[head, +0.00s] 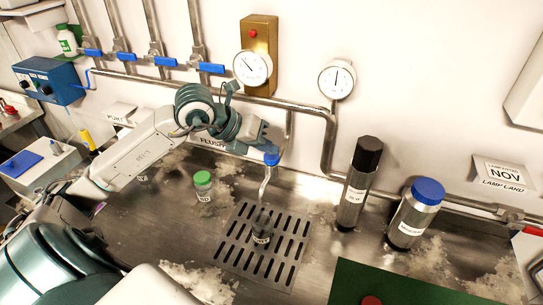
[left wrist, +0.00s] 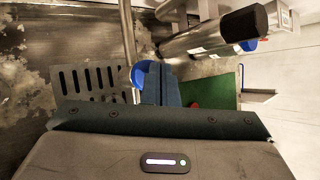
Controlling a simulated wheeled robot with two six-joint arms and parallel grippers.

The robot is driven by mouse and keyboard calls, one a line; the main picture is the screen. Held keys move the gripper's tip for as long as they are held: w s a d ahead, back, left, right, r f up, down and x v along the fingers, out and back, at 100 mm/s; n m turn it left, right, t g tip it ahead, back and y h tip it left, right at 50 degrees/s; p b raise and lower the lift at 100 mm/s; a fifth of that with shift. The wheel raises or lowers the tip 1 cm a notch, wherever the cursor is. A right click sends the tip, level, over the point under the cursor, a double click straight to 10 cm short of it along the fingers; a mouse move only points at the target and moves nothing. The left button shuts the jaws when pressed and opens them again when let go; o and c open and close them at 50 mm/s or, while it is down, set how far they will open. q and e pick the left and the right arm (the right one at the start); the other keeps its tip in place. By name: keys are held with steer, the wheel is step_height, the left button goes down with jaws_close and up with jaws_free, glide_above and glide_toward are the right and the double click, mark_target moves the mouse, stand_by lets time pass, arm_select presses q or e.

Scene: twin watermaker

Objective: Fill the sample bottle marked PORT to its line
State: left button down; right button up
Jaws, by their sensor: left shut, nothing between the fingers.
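My left gripper (head: 270,146) is shut and empty at the blue tap handle (head: 271,158) above the spout (head: 265,184). In the left wrist view its closed fingers (left wrist: 160,88) are beside the blue handle (left wrist: 143,73); I cannot tell whether they touch it. A small clear bottle (head: 262,229) with a dark-looking label stands upright and uncapped on the drain grate (head: 232,250), below the spout. Its label and fill level are too small to read. A green-capped bottle (head: 203,187), its label ending in "BD", stands left of the grate. My right gripper is out of view.
A black-capped cylinder (head: 357,185) and a blue-capped jar (head: 414,213) stand right of the grate. A green mat (head: 420,290) with a red round thing (head: 371,300) lies in front. Blue-handled valves (head: 165,61) and gauges (head: 252,67) line the wall.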

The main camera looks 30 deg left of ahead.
mark_target(267, 157)
arm_select(q)
steer(key=shift+f+b, duration=0.4)
steer(key=shift+b, duration=0.05)
stand_by(0.3)
steer(key=shift+r, duration=0.1)
stand_by(5.7)
steer(key=shift+r+p, duration=0.5)
steer(key=shift+r, duration=0.35)
steer(key=shift+r, duration=0.1)
steer(key=shift+r+p, duration=1.5)
steer(key=shift+r, duration=0.9)
